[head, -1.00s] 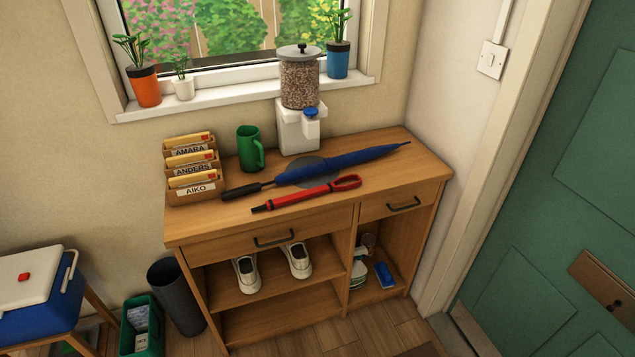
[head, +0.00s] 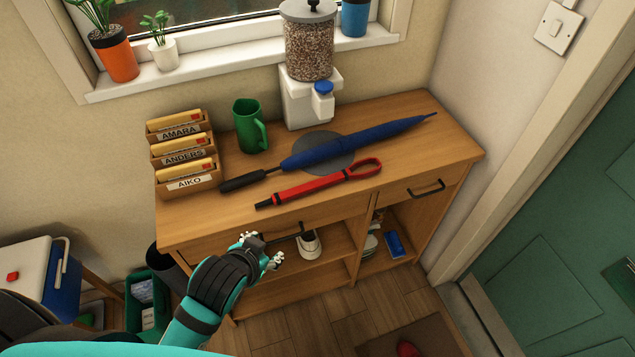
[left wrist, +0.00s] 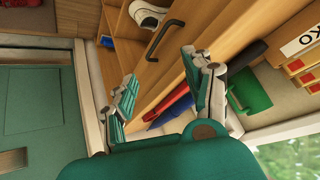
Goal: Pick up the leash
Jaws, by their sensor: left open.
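The red leash (head: 310,188) lies on the wooden cabinet top near its front edge, its loop end to the right and a black tip to the left. It also shows in the left wrist view (left wrist: 173,105), partly hidden by a finger. My left gripper (head: 265,252) is open and empty in front of the cabinet, below the top's front edge and apart from the leash. Its two spread fingers (left wrist: 160,85) show in the left wrist view. My right gripper is not in view.
A blue umbrella (head: 345,143) lies just behind the leash. Name-labelled letter racks (head: 183,165), a green mug (head: 248,128) and a dispenser (head: 309,60) stand behind. A black drawer handle (head: 425,188) juts from the front. The top's right front is clear.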

